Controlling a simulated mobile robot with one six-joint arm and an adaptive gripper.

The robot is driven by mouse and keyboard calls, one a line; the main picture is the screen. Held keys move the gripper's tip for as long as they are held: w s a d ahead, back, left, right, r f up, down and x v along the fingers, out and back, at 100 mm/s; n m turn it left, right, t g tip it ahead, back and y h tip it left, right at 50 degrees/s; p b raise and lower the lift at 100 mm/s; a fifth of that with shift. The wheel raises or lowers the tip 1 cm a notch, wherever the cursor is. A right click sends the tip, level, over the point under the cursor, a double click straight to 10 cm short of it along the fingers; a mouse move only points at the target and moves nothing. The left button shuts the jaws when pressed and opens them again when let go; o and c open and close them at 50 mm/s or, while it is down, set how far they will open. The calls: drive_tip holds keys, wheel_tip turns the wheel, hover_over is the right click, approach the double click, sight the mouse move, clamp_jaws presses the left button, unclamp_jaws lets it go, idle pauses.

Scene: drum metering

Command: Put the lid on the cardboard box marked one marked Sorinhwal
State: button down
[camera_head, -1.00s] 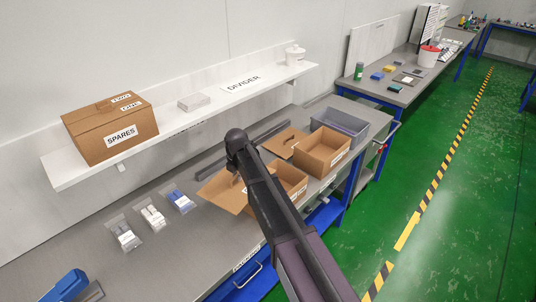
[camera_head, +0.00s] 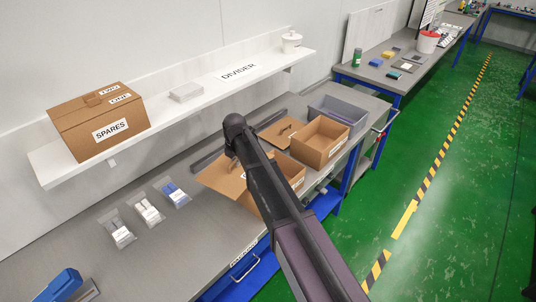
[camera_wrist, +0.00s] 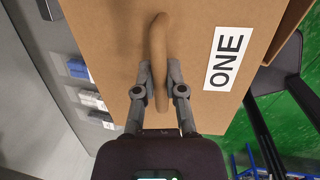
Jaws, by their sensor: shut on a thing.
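In the head view, an open cardboard box (camera_head: 290,170) stands on the near bench, partly hidden behind my arm. A flat cardboard lid (camera_head: 217,174) shows at its left, tilted; whether it touches the box is hidden. In the wrist view, my gripper (camera_wrist: 159,72) is shut on the curved brown handle (camera_wrist: 158,40) of a cardboard panel (camera_wrist: 110,60). A white label reading ONE (camera_wrist: 228,58) shows on the cardboard right of the handle. My gripper is hidden by my arm in the head view. The name Sorinhwal is not readable.
A second open box (camera_head: 322,142) with its handled lid (camera_head: 281,131) stands behind, beside a grey bin (camera_head: 340,112). Several small bags (camera_head: 147,212) lie left on the bench. A shelf (camera_head: 200,107) above holds the SPARES box (camera_head: 100,125). Bare bench lies between the bags and lid.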

sight(270, 154)
drive_tip(key=w+d, duration=0.1)
drive_tip(key=d, duration=0.3)
drive_tip(key=w+d+m, duration=0.1)
drive_tip(key=w+d, duration=0.1)
drive_tip(key=d, duration=0.2)
drive_tip(key=w+d+m, duration=0.1)
drive_tip(key=w+d, duration=0.1)
drive_tip(key=d, duration=0.2)
drive_tip(key=shift+d, duration=0.3)
drive_tip(key=shift+s, duration=0.1)
drive_tip(key=shift+f, duration=0.2)
drive_tip(key=shift+f+b, duration=2.65)
drive_tip(key=shift+b, duration=0.2)
drive_tip(key=shift+f+b, duration=0.55)
drive_tip(key=shift+b, duration=0.05)
idle(0.6)
drive_tip(key=c, duration=0.6)
unclamp_jaws()
drive_tip(key=shift+c, duration=0.2)
